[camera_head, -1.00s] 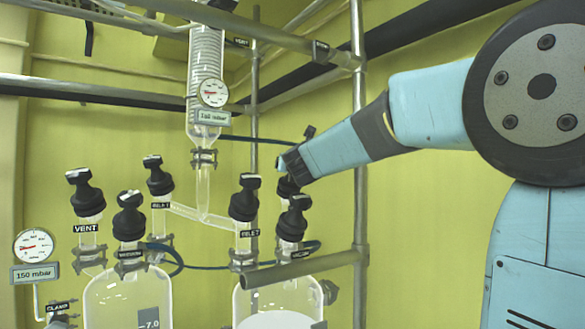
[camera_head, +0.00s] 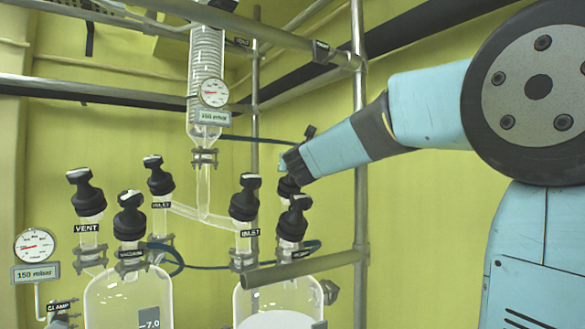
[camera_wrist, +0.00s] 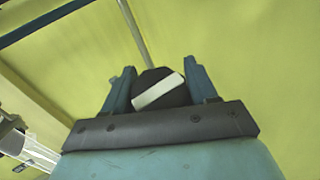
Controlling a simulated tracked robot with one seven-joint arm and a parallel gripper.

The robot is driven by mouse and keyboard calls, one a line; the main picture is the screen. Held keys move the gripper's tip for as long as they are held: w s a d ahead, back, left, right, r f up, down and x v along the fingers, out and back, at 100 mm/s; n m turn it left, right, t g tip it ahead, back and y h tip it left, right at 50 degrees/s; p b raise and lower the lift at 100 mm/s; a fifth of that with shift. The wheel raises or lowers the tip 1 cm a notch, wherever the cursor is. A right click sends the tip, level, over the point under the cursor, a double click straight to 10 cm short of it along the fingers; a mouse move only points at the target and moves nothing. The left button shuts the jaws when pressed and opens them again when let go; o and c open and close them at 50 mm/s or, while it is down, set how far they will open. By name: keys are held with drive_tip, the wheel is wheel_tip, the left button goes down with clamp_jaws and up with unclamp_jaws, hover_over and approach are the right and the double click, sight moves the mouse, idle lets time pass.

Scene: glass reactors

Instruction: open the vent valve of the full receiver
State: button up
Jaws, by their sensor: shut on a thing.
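The right receiver (camera_head: 250,300) is a glass vessel with pale liquid in it, seen at the bottom of the head view. Several black-knobbed valves stand on its top. My gripper (camera_head: 285,168) is at the rear valve knob (camera_head: 288,190), which is partly hidden by my gripper and the front knob; its label cannot be seen. In the wrist view my gripper (camera_wrist: 158,88) is shut on this black knob (camera_wrist: 153,80), one finger on each side. The white bar (camera_wrist: 158,91) on the knob lies slanted, its right end higher.
The left receiver (camera_head: 105,300) shows no clear liquid; its VENT valve (camera_head: 87,195) stands far left. The front right knob (camera_head: 294,217) and the inlet knob (camera_head: 244,197) are close to my gripper. A metal post (camera_head: 360,130) and a horizontal rail (camera_head: 300,268) stand nearby.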

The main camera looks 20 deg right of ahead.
drive_tip(key=shift+a+n+y, duration=0.2)
drive_tip(key=shift+n+y, duration=1.15)
drive_tip(key=shift+a+n+y, duration=0.15)
drive_tip(key=shift+n+y, duration=1.2)
drive_tip(key=shift+s+a+n+g+y, duration=0.1)
drive_tip(key=shift+n+g+y, duration=0.35)
drive_tip(key=shift+n+y, duration=0.9)
drive_tip(key=shift+a+n+g+y, duration=0.1)
drive_tip(key=shift+n+g+y, duration=0.35)
drive_tip(key=shift+n+y, duration=0.85)
drive_tip(key=o, duration=1)
drive_tip(key=shift+c, duration=0.2)
drive_tip(key=shift+s+d, duration=0.1)
drive_tip(key=v, duration=1.3)
drive_tip(key=shift+s, duration=0.3)
